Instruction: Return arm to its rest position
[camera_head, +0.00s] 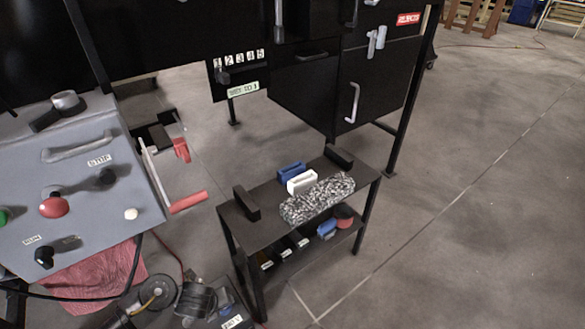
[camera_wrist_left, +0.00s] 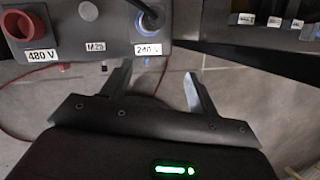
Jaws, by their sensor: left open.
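My left gripper (camera_wrist_left: 155,84) shows in the left wrist view, its two dark fingers spread apart with nothing between them. It is below a grey socket box (camera_wrist_left: 105,35) in that picture, apart from it as far as I can tell. I cannot make out my left gripper in the head view. My right gripper shows in neither view.
The head view shows a grey control panel (camera_head: 85,215), a small black table (camera_head: 270,235) with blocks, and black cabinets (camera_head: 372,85). Floor at right is clear.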

